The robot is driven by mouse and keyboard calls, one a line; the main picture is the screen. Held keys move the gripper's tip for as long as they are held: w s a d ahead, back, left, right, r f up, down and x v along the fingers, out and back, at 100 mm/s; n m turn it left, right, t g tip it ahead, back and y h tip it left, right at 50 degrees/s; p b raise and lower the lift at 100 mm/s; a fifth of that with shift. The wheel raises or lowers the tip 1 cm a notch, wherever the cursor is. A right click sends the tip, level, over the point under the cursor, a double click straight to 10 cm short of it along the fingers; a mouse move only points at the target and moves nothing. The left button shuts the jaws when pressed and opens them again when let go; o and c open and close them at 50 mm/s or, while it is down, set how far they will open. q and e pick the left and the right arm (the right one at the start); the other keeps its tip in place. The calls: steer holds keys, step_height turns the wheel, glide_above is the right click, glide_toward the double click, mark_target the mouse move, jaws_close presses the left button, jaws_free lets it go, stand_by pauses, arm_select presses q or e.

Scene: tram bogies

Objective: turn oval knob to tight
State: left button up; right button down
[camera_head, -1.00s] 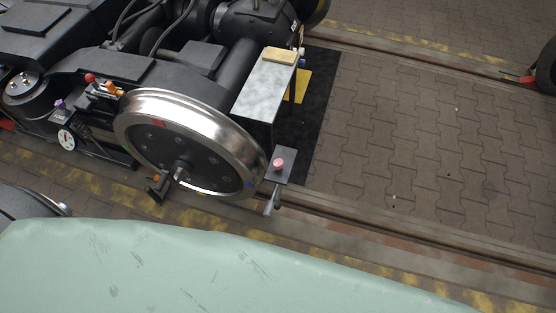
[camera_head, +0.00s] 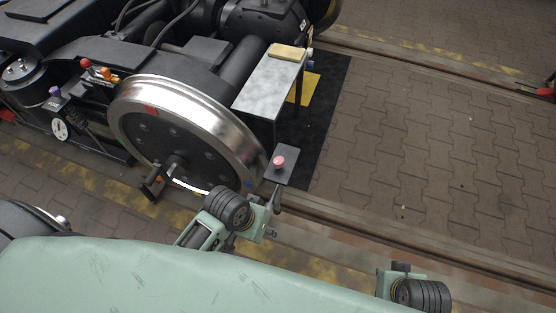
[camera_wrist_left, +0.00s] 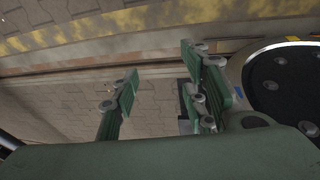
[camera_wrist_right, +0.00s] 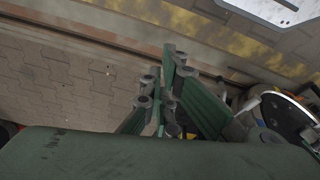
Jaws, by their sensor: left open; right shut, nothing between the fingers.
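A small pink-red knob (camera_head: 279,162) sits on a dark plate on a post beside the wheel in the head view. It is the likeliest oval knob, but its exact shape and setting are too small to tell. My left gripper (camera_head: 265,222) is below the post in the head view, apart from the knob. In the left wrist view its green fingers (camera_wrist_left: 162,62) are spread with nothing between them. My right arm shows at the lower right of the head view. In the right wrist view its fingers (camera_wrist_right: 168,75) are together and empty.
A large steel wheel (camera_head: 150,135) stands left of the post. A grey table (camera_head: 268,88) with a yellowish block (camera_head: 288,52) is behind it. Purple (camera_head: 55,91), red (camera_head: 86,63) and orange knobs and a white dial (camera_head: 60,130) are at left. Paving at right is clear.

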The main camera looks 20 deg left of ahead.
arm_select(q)
steer(key=w+d+f+n+g+h, duration=0.1)
steer(key=w+d+f+n+g, duration=0.1)
steer(key=w+d, duration=0.4)
steer(key=n+g+h+b, duration=0.1)
steer(key=n+g, duration=0.1)
steer(key=n, duration=1.1)
glide_toward(279, 158)
steer(key=f, duration=0.2)
arm_select(e)
steer(key=s+f+g, duration=0.1)
steer(key=s+f, duration=0.2)
steer(key=f, duration=0.8)
steer(key=s+f, duration=0.3)
steer(key=f, duration=0.9)
arm_select(q)
steer(key=b+x, duration=0.1)
steer(key=x, duration=0.2)
steer(key=b+x, duration=0.2)
steer(key=x, duration=0.1)
steer(key=shift+s+d, duration=0.2)
steer(key=shift+d, duration=0.2)
steer(key=shift+d+f, duration=0.1)
steer(key=shift+f, duration=0.2)
arm_select(e)
steer(key=w+r, duration=0.5)
steer(key=r, duration=0.4)
steer(key=shift+r, duration=0.15)
